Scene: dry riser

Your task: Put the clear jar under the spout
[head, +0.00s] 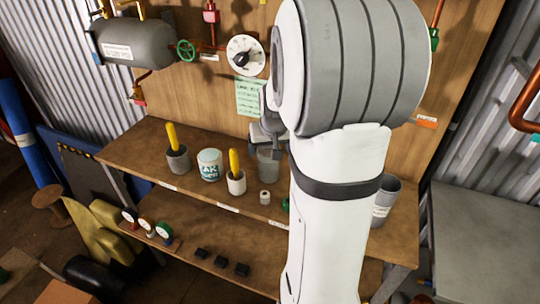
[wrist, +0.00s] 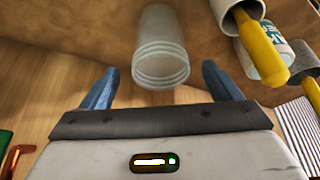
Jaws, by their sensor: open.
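The clear jar (wrist: 160,48), see-through with a ridged rim, shows in the wrist view between the lines of my two blue fingers. My gripper (wrist: 159,69) is open, with one finger on either side of the jar's rim end; I cannot tell whether either touches it. In the head view the jar (head: 267,168) stands on the bench's upper shelf, partly hidden by my arm and gripper. A copper pipe with a red end (head: 138,94) hangs below the grey tank at the left; it may be the spout.
The wooden upper shelf (head: 130,152) holds a grey cup (head: 178,160) and a white cup (head: 236,183), each with a yellow handle, a labelled white can (head: 210,165) and a small roll (head: 265,197). A grey bucket (head: 384,200) stands right of my arm. Gauges and black blocks sit below.

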